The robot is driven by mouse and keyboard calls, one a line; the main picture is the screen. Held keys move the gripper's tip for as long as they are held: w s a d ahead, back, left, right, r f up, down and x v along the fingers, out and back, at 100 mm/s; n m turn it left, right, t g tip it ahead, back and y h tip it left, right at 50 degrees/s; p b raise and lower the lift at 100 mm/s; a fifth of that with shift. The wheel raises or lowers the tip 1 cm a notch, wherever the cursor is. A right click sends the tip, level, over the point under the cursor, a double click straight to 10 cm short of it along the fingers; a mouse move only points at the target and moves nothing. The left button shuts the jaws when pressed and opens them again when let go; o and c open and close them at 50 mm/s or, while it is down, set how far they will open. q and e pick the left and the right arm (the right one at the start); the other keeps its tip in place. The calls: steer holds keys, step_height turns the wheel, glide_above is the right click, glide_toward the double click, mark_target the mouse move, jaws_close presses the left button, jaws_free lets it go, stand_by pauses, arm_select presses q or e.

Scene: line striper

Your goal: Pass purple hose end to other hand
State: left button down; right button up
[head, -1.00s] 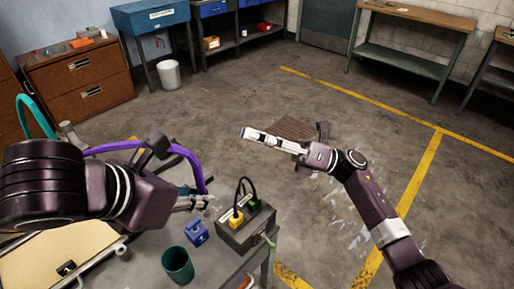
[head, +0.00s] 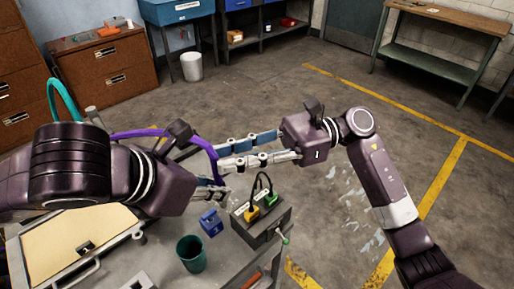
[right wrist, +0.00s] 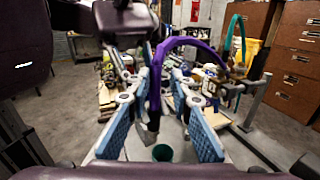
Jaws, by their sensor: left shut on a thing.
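The purple hose (head: 150,131) arches from the left behind my left arm and bends down to my left gripper (head: 214,190). That gripper is shut on the hose end, partly hidden behind its wrist. My right gripper (head: 216,159) reaches in from the right, just above the left one. It is open, with its two fingers apart. In the right wrist view the purple hose (right wrist: 155,76) runs down between the blue-padded fingers of my right gripper (right wrist: 160,88). I cannot tell whether either pad touches it.
Below the grippers, a cart top holds a dark box (head: 262,228) with yellow and green plugs, a blue block (head: 211,223) and a dark green cup (head: 191,253). A teal hose (head: 56,88) rises at left.

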mark_target(214, 160)
arm_select(q)
steer(key=shift+s+d, duration=0.1)
steer(key=shift+d, duration=0.1)
arm_select(e)
steer(key=shift+x, duration=1.55)
steer(key=shift+w, duration=0.1)
jaws_close()
arm_select(q)
steer(key=c, duration=1.9)
jaws_free()
steer(key=shift+s, duration=0.1)
steer(key=shift+o, duration=0.7)
